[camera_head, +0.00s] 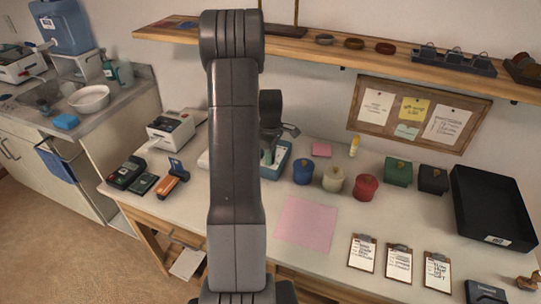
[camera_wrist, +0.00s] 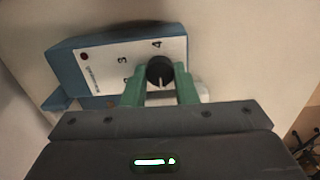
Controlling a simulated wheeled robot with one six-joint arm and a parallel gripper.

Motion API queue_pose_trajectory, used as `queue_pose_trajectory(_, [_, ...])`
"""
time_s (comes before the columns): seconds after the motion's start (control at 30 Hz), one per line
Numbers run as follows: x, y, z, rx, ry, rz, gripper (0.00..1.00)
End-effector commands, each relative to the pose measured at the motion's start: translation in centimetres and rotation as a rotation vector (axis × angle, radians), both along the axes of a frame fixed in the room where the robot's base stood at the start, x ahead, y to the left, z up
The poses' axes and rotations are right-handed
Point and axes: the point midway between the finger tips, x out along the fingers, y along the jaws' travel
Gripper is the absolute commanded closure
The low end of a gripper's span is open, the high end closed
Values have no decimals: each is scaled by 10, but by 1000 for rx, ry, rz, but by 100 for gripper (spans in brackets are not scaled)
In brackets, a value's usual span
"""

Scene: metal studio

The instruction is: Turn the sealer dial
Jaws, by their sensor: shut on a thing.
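In the head view, a blue-teal box (camera_head: 283,160), apparently the sealer, is partly hidden behind my arm, and the dial cannot be seen there.
A white device (camera_head: 171,128) stands at the bench's left, near handheld tools (camera_head: 173,178). Blue, cream and red pots (camera_head: 366,187) stand to the right, with a pink sheet (camera_head: 306,222) in front. A shelf (camera_head: 330,48) runs above. A black tray (camera_head: 492,205) lies far right.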

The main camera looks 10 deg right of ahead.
Motion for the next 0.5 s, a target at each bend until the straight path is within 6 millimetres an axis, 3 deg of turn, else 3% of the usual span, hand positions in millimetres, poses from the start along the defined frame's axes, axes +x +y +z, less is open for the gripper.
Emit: queue_pose_trajectory(0.5, [1,0,-1,-1,-2,-352,97])
